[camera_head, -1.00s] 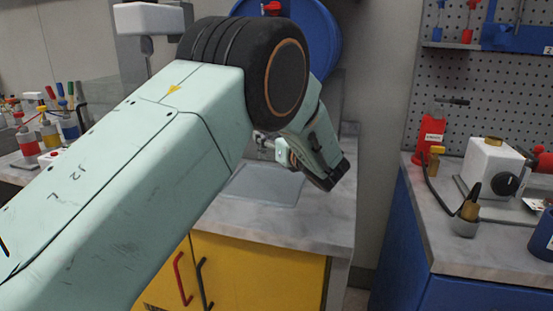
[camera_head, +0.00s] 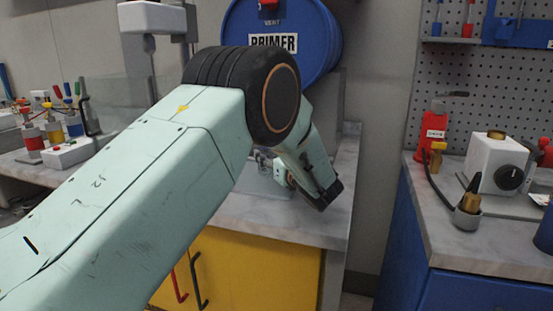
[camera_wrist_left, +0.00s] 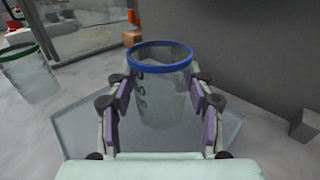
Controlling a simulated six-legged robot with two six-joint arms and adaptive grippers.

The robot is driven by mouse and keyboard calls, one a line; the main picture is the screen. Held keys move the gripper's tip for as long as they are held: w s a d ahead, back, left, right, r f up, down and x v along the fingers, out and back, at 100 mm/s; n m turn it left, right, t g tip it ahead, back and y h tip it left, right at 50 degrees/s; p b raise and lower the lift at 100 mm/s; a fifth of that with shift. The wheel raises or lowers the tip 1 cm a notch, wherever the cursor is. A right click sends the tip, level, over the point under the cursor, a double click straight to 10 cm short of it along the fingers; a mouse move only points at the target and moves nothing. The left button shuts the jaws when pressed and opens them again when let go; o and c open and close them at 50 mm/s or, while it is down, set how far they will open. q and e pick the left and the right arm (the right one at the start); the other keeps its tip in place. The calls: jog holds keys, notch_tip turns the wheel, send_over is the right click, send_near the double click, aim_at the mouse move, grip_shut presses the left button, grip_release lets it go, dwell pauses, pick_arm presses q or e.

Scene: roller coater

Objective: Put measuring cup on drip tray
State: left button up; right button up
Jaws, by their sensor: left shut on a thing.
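In the left wrist view a clear measuring cup (camera_wrist_left: 162,92) with a blue rim and dark markings stands upright between the fingers of my left gripper (camera_wrist_left: 162,108), which is shut on it. A flat, pale grey drip tray (camera_wrist_left: 82,125) lies on the counter beneath and around the cup in that view. I cannot tell whether the cup's base touches the tray. In the head view my left gripper (camera_head: 280,172) is low over the counter, mostly hidden behind my arm. The cup is hard to make out there. My right gripper is not in view.
A second clear container (camera_wrist_left: 28,72) with a green rim stands on the counter at the left of the wrist view. A blue primer drum (camera_head: 300,45) is behind the counter (camera_head: 290,218). A white device (camera_head: 495,165) stands on the right bench.

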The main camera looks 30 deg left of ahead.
pick_arm(q)
jog(key=shift+s+a, duration=0.25)
jog(key=shift+a, duration=0.25)
jog(key=shift+f, duration=0.15)
jog(key=shift+w+d+f, duration=0.1)
jog(key=o, duration=0.8)
jog(key=shift+w+d, duration=0.1)
jog(key=shift+d, duration=0.05)
jog(key=shift+o, duration=1.2)
jog(key=shift+a, duration=0.25)
jog(key=shift+d, duration=0.25)
jog(key=shift+r, duration=0.25)
jog(key=p+v, duration=0.1)
jog(key=v, duration=0.9)
jog(key=shift+d+p, duration=0.1)
jog(key=shift+p, duration=0.25)
jog(key=shift+v, duration=0.95)
